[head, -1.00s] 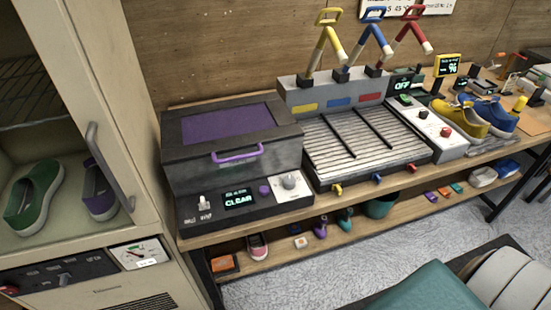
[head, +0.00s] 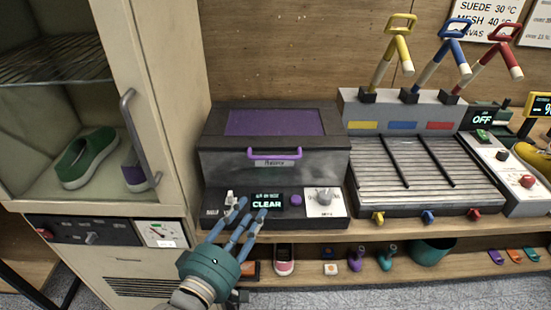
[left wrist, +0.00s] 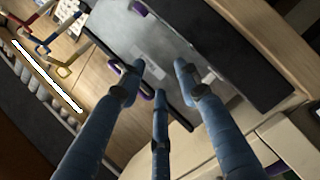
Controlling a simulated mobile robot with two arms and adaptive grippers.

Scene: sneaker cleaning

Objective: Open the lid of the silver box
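The silver box (head: 220,165) stands on the bench in the head view, grey, with a dark lid (head: 212,132) that is shut. The lid has a purple panel on top and a purple handle (head: 274,154) at its front edge. A control panel below shows the word CLEAR. My left gripper (head: 246,207) is in front of this panel, below the handle and left of it. Its three blue fingers are spread open and empty. In the left wrist view the fingers (left wrist: 160,75) point at a grey metal surface. My right gripper is not in view.
A beige cabinet (head: 165,110) with a green shoe (head: 88,160) inside stands close at the left. A ribbed rack (head: 430,178) with yellow, blue and red handles above stands right of the box. Small items and shoes fill the lower shelf.

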